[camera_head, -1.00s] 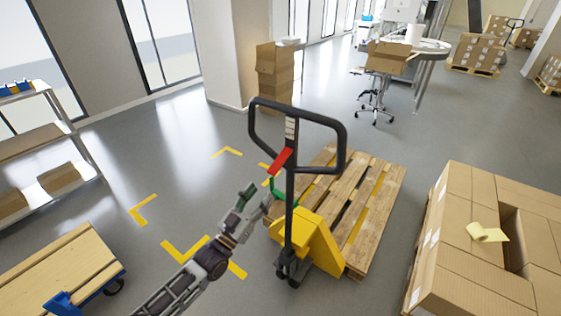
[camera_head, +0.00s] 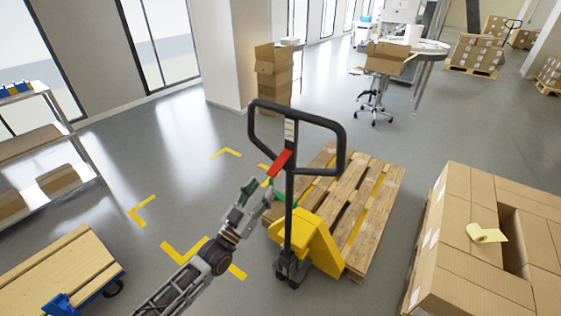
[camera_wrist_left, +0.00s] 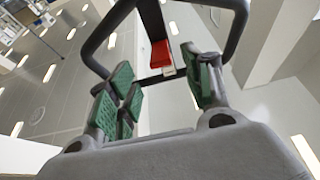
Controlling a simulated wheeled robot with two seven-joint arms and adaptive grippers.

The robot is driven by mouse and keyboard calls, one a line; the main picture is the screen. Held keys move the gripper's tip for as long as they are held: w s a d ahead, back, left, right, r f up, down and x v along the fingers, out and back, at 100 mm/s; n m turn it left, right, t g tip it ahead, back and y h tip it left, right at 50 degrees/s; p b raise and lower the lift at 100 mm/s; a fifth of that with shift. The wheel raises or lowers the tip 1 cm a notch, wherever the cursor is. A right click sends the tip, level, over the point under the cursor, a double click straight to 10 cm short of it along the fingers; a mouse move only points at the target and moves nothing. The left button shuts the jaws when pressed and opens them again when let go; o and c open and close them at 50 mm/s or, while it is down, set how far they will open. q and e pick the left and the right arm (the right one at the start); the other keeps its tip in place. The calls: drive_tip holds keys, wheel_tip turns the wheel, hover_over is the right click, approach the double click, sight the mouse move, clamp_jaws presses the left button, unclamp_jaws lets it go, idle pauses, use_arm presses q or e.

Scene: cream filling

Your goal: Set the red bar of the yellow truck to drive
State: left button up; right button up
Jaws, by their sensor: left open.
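The yellow pallet truck (camera_head: 313,243) stands in the middle of the head view, with a black loop handle (camera_head: 344,148) on an upright shaft. In the left wrist view the red bar (camera_wrist_left: 161,58) shows beyond and between the open fingers (camera_wrist_left: 165,92), with nothing held. My right gripper is not in view.
A wooden pallet (camera_head: 370,195) lies at the truck's forks. Stacked cartons (camera_head: 470,265) stand at the right. A flat cart (camera_head: 60,272) is at the lower left, and a shelf (camera_head: 45,150) at the left edge. The floor left of the truck is clear.

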sight(278, 163)
use_arm(q)
drive_tip(key=x, duration=0.6)
drive_tip(key=shift+r+p, duration=0.15)
drive_tip(key=shift+p, duration=0.25)
drive_tip(key=x, duration=0.4)
drive_tip(key=shift+p, duration=0.3)
drive_tip(key=shift+x, duration=0.8)
drive_tip(key=shift+c, duration=0.4)
clamp_jaws()
